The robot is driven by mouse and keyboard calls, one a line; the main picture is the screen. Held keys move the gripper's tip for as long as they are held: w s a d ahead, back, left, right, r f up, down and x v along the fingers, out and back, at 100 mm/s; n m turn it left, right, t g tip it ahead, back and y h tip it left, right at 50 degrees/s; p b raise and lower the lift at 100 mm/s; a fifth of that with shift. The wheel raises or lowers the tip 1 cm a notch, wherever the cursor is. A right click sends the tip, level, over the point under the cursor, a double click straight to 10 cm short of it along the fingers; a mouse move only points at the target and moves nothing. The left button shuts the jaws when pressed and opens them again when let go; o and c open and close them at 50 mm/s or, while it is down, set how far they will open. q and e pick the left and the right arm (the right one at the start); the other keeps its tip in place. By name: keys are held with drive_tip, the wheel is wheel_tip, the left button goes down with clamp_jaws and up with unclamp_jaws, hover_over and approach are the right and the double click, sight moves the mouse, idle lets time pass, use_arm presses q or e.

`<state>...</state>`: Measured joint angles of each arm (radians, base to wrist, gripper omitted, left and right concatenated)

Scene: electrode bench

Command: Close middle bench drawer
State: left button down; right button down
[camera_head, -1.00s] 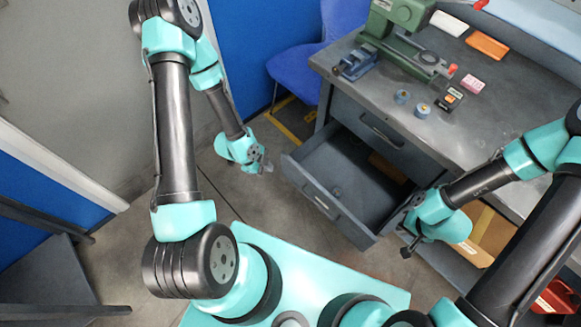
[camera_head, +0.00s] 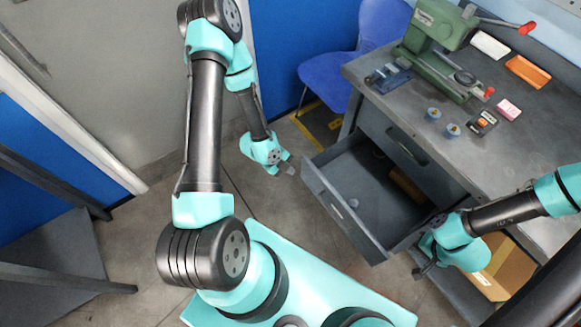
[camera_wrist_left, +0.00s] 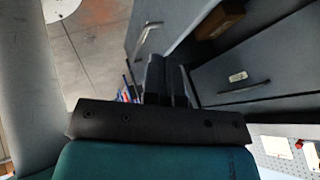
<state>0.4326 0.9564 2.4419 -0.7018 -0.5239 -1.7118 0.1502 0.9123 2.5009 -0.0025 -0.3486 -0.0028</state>
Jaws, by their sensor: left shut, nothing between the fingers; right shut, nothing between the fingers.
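The bench drawer (camera_head: 327,203) below the closed top drawer (camera_head: 392,140) is pulled well out, its front facing my base. Its bar handle (camera_head: 337,211) shows on the front panel. Inside lie a small round grey thing (camera_head: 353,203) and a brown block (camera_head: 405,185); the block also shows in the left wrist view (camera_wrist_left: 220,20). My left gripper (camera_head: 287,169) is shut and empty, just left of the drawer's far front corner, with no clear contact. My right gripper (camera_head: 424,270) is shut and empty, to the right of the drawer's near front corner.
The bench top (camera_head: 450,155) carries a green machine (camera_head: 437,40), a blue vise (camera_head: 388,77), two small round pots, an orange tray (camera_head: 528,72) and small boxes. A cardboard box (camera_head: 505,268) sits under the bench. A blue chair (camera_head: 340,75) stands behind. Floor before the drawer is clear.

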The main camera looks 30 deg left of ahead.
sight(316, 176)
use_arm(q)
drive_tip(key=w+d+f, duration=0.6)
drive_tip(key=shift+f, duration=0.15)
idle(0.3)
idle(0.4)
